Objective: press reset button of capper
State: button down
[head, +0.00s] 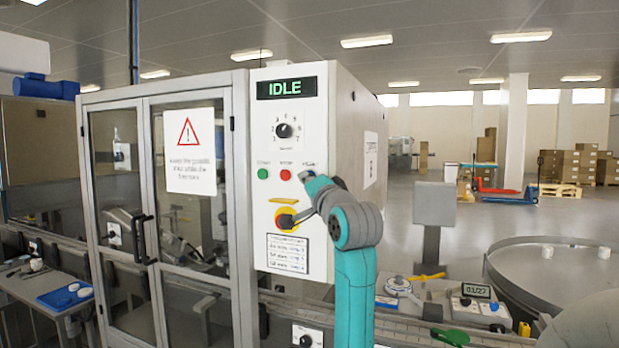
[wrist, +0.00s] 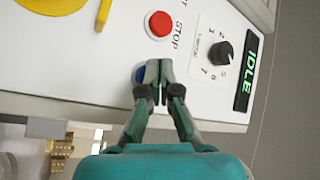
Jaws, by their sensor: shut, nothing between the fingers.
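The capper's white control panel (head: 288,130) carries a lit IDLE display (head: 286,88). Below its dial (head: 284,130) is a row of a green button (head: 262,173), a red stop button (head: 285,175) and the blue reset button at the right end. The blue button (wrist: 139,74) shows in the wrist view, partly hidden by my fingertips. My gripper (wrist: 153,72) is shut and empty, its tips at this button. I cannot tell whether they touch or press it. In the head view my gripper (head: 309,177) largely covers the button.
A yellow-and-red switch (head: 287,218) sits lower on the panel, close under my arm. The glass-doored cabinet (head: 165,200) stands to the left. A conveyor (head: 460,335) runs along the front, and a round table (head: 550,275) stands at the right.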

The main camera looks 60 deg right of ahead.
jog(key=a, duration=0.6)
jog(key=shift+s, duration=0.2)
dwell(0.7)
